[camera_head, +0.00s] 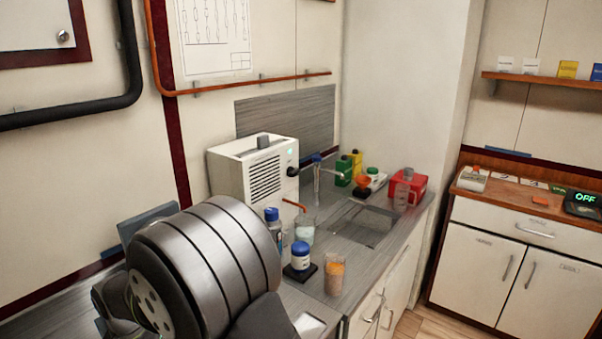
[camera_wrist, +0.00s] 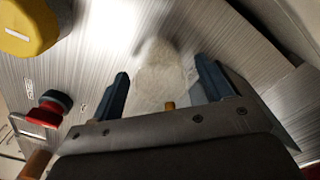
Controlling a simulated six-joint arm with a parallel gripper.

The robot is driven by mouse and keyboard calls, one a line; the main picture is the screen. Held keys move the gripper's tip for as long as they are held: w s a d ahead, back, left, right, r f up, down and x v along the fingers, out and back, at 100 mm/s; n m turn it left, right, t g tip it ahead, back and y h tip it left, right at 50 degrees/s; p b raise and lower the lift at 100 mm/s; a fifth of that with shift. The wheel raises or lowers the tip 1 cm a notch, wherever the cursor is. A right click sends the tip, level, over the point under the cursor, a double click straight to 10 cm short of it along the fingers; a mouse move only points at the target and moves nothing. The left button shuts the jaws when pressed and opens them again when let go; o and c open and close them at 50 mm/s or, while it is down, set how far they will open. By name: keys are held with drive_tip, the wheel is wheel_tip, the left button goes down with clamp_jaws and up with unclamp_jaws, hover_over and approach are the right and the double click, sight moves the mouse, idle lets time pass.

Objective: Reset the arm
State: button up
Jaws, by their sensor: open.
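My gripper (camera_wrist: 162,70) shows in the wrist view with its two dark blue fingers spread wide apart. Nothing is held between them. A pale, cloudy whitish patch (camera_wrist: 165,65) lies beyond the fingers on a brushed metal surface (camera_wrist: 95,50); I cannot tell what it is. In the head view my grey arm link fills the lower left, and my gripper is not visible there.
In the head view, a white vented box (camera_head: 255,175), a blue-lidded jar (camera_head: 301,257) and an orange-filled beaker (camera_head: 334,277) stand on the grey counter (camera_head: 345,245), near my arm.

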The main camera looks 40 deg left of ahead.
drive_tip(key=shift+r, duration=0.2)
drive_tip(key=shift+d+r, duration=0.35)
drive_tip(key=shift+d+f, duration=0.1)
drive_tip(key=shift+d, duration=0.45)
drive_tip(key=shift+o, duration=0.5)
drive_tip(key=o, duration=0.5)
drive_tip(key=a+r+m, duration=0.1)
drive_tip(key=r, duration=0.2)
drive_tip(key=a+r+m, duration=0.1)
drive_tip(key=r, duration=0.2)
drive_tip(key=a+r+m+g+y, duration=0.1)
drive_tip(key=r, duration=0.2)
drive_tip(key=shift+a+r, duration=0.1)
drive_tip(key=shift+a, duration=0.1)
drive_tip(key=w+a+r+m+g+y, duration=0.1)
drive_tip(key=w+r+m+y, duration=0.15)
drive_tip(key=r, duration=0.65)
drive_tip(key=w+a+r+m+y, duration=0.1)
drive_tip(key=a+r+m, duration=0.15)
drive_tip(key=r, duration=0.55)
drive_tip(key=shift+m+h, duration=0.25)
drive_tip(key=shift+m, duration=0.05)
drive_tip(key=x, duration=0.9)
drive_tip(key=shift+d+f, duration=0.25)
drive_tip(key=shift+d, duration=0.15)
